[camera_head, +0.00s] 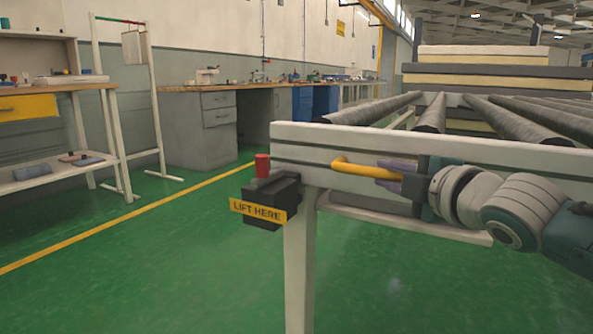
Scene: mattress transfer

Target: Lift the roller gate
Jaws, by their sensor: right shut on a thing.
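The roller gate (430,143) is a white frame with dark rollers (437,113), seen at the right. A yellow handle (350,167) sticks out from its near beam. My right gripper (388,174) comes in from the right and is shut on the right part of the handle. Its fingertips hide that part of the handle. A dark bracket with a yellow "LIFT HERE" label (258,210) and a red knob (262,166) sits at the beam's left corner, left of the gripper. My left gripper is not in view.
Stacked mattresses (485,70) lie beyond the rollers at the back right. Workbenches (215,130) stand along the wall, and a shelf table (62,175) stands at the left. The green floor (150,270) with a yellow line is clear in front.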

